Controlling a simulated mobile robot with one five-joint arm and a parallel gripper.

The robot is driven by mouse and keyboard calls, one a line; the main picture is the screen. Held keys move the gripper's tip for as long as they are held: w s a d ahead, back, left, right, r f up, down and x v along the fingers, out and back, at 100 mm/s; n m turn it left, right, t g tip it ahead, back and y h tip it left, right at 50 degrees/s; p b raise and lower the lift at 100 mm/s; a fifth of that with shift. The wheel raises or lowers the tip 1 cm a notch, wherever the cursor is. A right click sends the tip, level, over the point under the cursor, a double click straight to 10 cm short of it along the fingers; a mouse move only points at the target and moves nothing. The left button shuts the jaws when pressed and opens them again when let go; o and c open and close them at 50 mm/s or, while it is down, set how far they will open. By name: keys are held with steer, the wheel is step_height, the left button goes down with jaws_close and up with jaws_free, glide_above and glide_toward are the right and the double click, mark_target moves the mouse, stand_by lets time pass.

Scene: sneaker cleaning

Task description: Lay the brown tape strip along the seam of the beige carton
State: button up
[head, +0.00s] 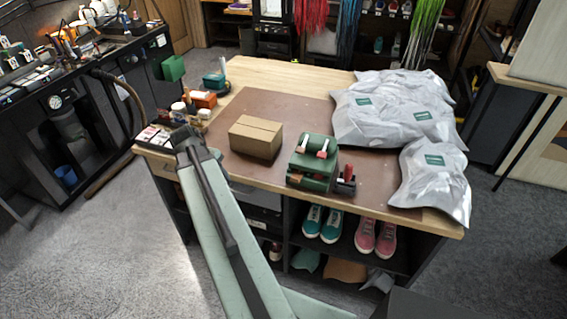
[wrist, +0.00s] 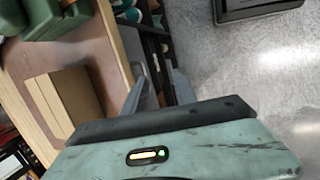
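The beige carton (head: 256,137) stands closed on the brown mat of the workbench, with a seam line along its top. It also shows at the left of the wrist view (wrist: 66,98). A green tape dispenser (head: 310,172) with small red-and-white parts on top stands to its right. I cannot make out a separate brown tape strip in either view. My gripper (wrist: 160,85) shows in the wrist view with its two grey fingers apart and nothing between them. It is beside the bench's edge, apart from the carton. In the head view my arm hides part of the bench front.
Large grey plastic bags (head: 395,108) cover the bench's right side, one hanging over its front edge. Small bottles and boxes (head: 195,103) crowd the left end. Teal shoes (head: 322,223) and pink shoes (head: 376,236) sit on the shelf below. The brown mat (head: 285,106) is clear behind the carton.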

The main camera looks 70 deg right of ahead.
mark_target(294, 179)
steer(key=s+d+r+g, duration=0.2)
steer(key=s+d+r, duration=0.1)
steer(key=s+d, duration=1.2)
steer(key=s+f+b, duration=0.1)
steer(key=f+b, duration=0.1)
steer(key=s+f+b, duration=0.2)
steer(key=f, duration=0.1)
steer(key=s+f+b, duration=0.2)
steer(key=shift+d+f, duration=0.2)
steer(key=shift+f, duration=0.05)
steer(key=shift+r, duration=0.1)
jaws_close()
